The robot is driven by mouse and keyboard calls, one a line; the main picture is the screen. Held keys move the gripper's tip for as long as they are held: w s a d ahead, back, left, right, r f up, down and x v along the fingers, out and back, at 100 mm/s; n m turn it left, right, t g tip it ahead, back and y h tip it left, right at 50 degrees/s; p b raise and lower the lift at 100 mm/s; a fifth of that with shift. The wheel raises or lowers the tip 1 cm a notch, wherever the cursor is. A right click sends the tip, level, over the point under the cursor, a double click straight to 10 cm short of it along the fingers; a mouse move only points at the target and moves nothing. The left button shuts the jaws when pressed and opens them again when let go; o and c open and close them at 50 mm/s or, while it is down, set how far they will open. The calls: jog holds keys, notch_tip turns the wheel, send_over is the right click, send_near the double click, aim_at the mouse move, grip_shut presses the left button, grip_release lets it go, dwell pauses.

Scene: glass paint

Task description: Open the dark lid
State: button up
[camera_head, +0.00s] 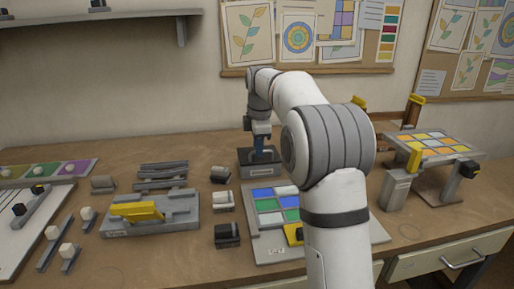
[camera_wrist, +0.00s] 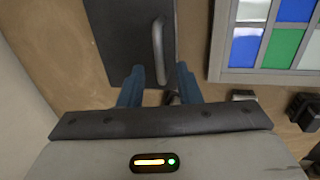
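The dark lid (camera_wrist: 115,35) is a dark grey flat panel with a long lighter grey handle (camera_wrist: 158,50), seen from above in the wrist view. In the head view it tops a small dark box (camera_head: 262,170) at the back middle of the table. My gripper (camera_wrist: 160,72) has two blue fingers standing apart, one on each side of the handle's near end, with a gap visible on both sides. In the head view my gripper (camera_head: 261,142) points down over the box. Whether the fingertips are level with the handle is hard to tell. The lid looks flat and shut.
A panel of coloured glass tiles (camera_head: 270,215) lies just in front of the box. Small dark and white blocks (camera_head: 222,201) stand to its left. A grey fixture with a yellow lever (camera_head: 140,212) is further left. A raised tile stand (camera_head: 430,142) is at right.

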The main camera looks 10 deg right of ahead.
jog(key=shift+f, duration=0.2)
grip_shut()
dwell(0.6)
